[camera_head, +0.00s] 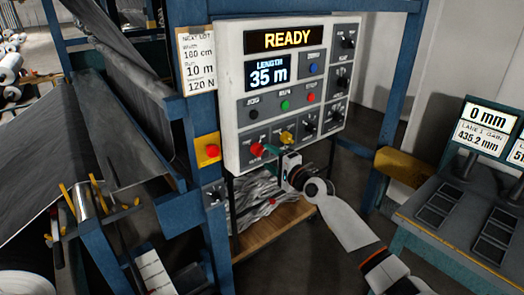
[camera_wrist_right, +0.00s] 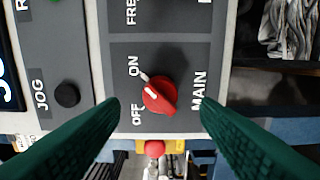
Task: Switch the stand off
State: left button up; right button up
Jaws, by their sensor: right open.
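The control panel (camera_head: 240,110) carries a READY display and a red MAIN knob (camera_head: 257,150) at its lower left. In the right wrist view the red knob (camera_wrist_right: 160,95) sits between the ON and OFF labels, its white mark pointing toward ON. My right gripper (camera_head: 271,151) is at the panel's lower edge, close to the knob. In the right wrist view its green fingers (camera_wrist_right: 160,108) are open, one to each side of the knob and apart from it. I cannot tell how far the fingertips are from the panel. My left gripper is not in view.
A yellow knob (camera_head: 287,137) is just right of the red one. A red button on a yellow box (camera_head: 212,150) is on the blue post at left. A wooden shelf (camera_head: 270,231) with grey scraps is below.

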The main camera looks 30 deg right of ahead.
aim_at(262, 153)
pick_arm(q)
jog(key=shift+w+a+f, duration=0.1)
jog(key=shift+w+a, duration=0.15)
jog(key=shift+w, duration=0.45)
pick_arm(e)
jog(key=shift+w+a, duration=0.2)
jog(key=shift+w, duration=1.95)
jog(key=c, duration=1)
jog(key=n+b, duration=0.7)
jog(key=n, duration=0.3)
jog(key=shift+f, duration=0.15)
jog(key=n+b, duration=0.1)
jog(key=n, duration=0.2)
jog(key=shift+n, duration=0.4)
pick_arm(q)
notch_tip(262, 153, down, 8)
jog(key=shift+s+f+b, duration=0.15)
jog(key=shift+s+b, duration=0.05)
jog(key=shift+b, duration=0.1)
pick_arm(e)
jog(key=shift+n, duration=2)
